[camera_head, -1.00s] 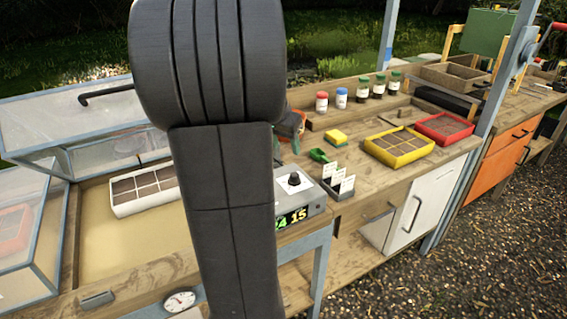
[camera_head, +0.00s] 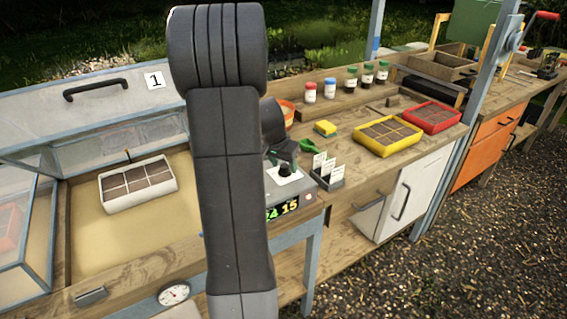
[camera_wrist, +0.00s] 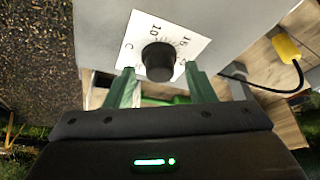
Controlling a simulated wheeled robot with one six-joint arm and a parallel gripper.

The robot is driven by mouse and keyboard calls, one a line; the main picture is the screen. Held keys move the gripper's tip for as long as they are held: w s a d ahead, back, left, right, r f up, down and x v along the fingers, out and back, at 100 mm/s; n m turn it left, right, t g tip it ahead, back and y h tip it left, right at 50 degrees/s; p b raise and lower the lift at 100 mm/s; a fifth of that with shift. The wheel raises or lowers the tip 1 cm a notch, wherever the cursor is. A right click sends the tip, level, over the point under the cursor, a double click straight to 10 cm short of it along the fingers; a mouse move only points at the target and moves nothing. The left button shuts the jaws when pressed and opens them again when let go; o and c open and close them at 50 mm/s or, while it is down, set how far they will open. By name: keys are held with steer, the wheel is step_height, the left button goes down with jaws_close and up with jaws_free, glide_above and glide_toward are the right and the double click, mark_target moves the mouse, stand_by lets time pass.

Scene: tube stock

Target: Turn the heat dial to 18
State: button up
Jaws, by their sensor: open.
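The heat dial is a black round knob (camera_wrist: 159,62) on a white scale plate marked 10 and 15. It sits on the grey control box (camera_head: 307,197), whose display shows a green number, apparently 24, and a yellow 15. In the head view the knob (camera_head: 284,170) shows just right of my arm. My gripper (camera_wrist: 161,72) is open, its two green fingers on either side of the knob's near side, with gaps to the knob. It holds nothing. In the head view its fingers (camera_head: 281,160) are small beside the dial, and my arm hides part of the box.
Left is a glass-lidded frame (camera_head: 75,225) with a white seed tray (camera_head: 138,200) inside. A black cable (camera_wrist: 270,88) runs near the box.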

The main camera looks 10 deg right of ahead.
steer(key=c, duration=1)
steer(key=n+p, duration=0.1)
steer(key=n, duration=0.1)
steer(key=n+y, duration=0.1)
steer(key=shift+d+r+n+t+p, duration=0.15)
steer(key=shift+n+t+p, duration=0.2)
steer(key=shift+n+t, duration=0.05)
steer(key=n+y, duration=0.1)
steer(key=n, duration=0.2)
steer(key=shift+d, duration=0.1)
steer(key=n, duration=0.1)
steer(key=n+y+b, duration=0.1)
steer(key=n, duration=0.1)
steer(key=n+y+b, duration=0.1)
steer(key=shift+d+f+n, duration=0.15)
steer(key=shift+f+n, duration=0.15)
steer(key=shift+r+n+g+y+b, duration=0.15)
steer(key=shift+n+y+b, duration=0.2)
steer(key=shift+n+b, duration=0.45)
steer(key=shift+n+g+y+b, duration=0.15)
steer(key=shift+n+y+b, duration=0.25)
steer(key=shift+n, duration=0.7)
